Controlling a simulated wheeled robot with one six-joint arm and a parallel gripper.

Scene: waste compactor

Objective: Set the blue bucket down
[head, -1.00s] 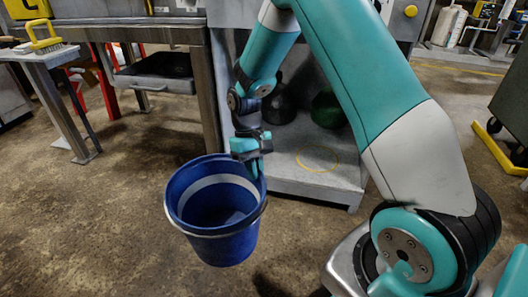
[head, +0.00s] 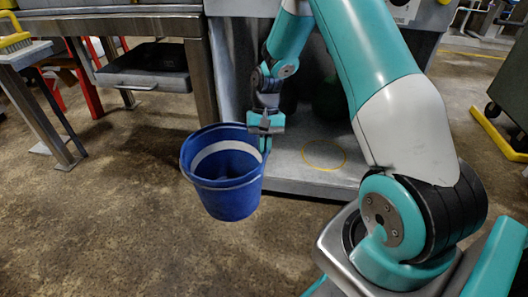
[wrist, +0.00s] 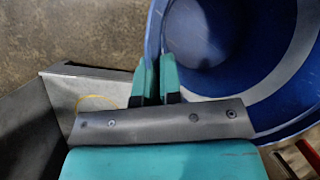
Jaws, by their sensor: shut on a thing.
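The blue bucket (head: 226,192) hangs upright from my gripper in the head view, in front of the grey platform. It looks raised above the floor, though its exact height is hard to tell. My gripper (head: 265,146) is shut on the bucket's rim at its right side. In the wrist view the two teal fingertips (wrist: 155,80) pinch the rim, and the bucket's inside (wrist: 215,45) shows empty with a pale band. The bucket's underside is hidden.
The grey platform (head: 290,180) has a yellow ring (head: 323,155) marked on its top, which is clear. Dark rounded things stand behind it, partly hidden by my arm. A metal bench with a dark drawer (head: 150,68) stands at left. Open concrete floor (head: 100,225) lies in front.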

